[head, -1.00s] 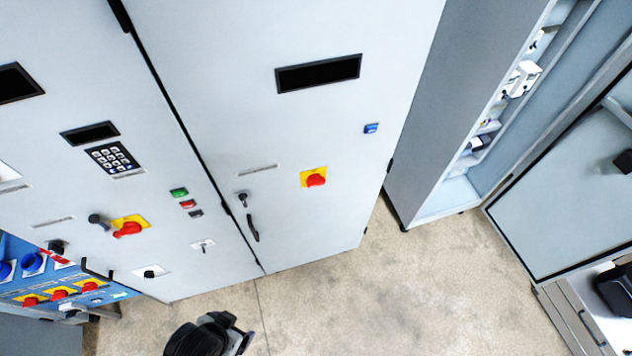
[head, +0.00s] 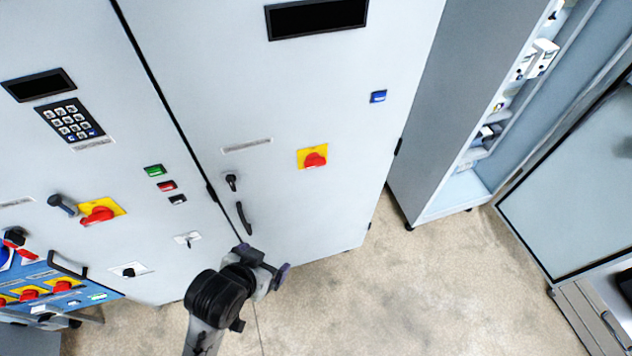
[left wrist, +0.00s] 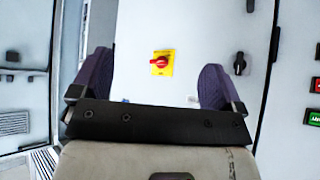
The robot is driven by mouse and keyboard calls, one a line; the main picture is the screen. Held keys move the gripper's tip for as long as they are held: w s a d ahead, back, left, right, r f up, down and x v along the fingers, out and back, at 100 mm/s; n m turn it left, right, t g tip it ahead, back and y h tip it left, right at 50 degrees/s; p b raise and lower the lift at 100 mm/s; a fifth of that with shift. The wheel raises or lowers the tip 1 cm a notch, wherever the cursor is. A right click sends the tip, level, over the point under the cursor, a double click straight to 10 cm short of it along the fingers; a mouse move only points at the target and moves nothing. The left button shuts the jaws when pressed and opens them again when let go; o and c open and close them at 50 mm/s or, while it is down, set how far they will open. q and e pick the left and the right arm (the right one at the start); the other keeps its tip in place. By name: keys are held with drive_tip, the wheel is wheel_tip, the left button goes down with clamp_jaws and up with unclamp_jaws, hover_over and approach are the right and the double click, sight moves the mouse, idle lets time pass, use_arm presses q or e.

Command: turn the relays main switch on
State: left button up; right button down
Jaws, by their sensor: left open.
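A red rotary switch on a yellow plate (head: 313,158) sits on the right-hand door of the light grey cabinet. In the left wrist view this switch (left wrist: 160,62) shows between my fingers, some distance beyond them. A second red switch on a yellow plate (head: 100,211) is on the left-hand door. I cannot read which label names the relays. My left gripper (head: 262,263) is open and empty, below and left of the right-hand door's switch, apart from it. Its purple fingers frame the left wrist view. My right gripper is not in view.
A black door handle (head: 243,218) and a key lock (head: 231,182) stick out left of the right-hand switch. A keypad (head: 70,122) and green and red buttons are on the left door. An open cabinet (head: 455,190) stands at right. The floor is clear.

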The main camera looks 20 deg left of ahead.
use_arm(q)
drive_tip(key=w+d+f+t+b, duration=0.2)
drive_tip(key=w+d+f+b, duration=0.15)
drive_tip(key=w+b, duration=0.25)
drive_tip(key=w+d+f+t+b, duration=0.1)
drive_tip(key=w+d+f+b, duration=0.1)
drive_tip(key=w+d+b, duration=0.35)
drive_tip(key=n+t+y+b, duration=0.4)
drive_tip(key=n+y+b, duration=0.1)
drive_tip(key=n+y, duration=0.5)
approach(316, 166)
drive_tip(key=shift+m+y, duration=0.6)
drive_tip(key=x, duration=1)
drive_tip(key=shift+w+d+f+p, duration=0.2)
drive_tip(key=shift+w+p, duration=0.05)
drive_tip(key=shift+p, duration=0.15)
drive_tip(key=shift+c, duration=0.3)
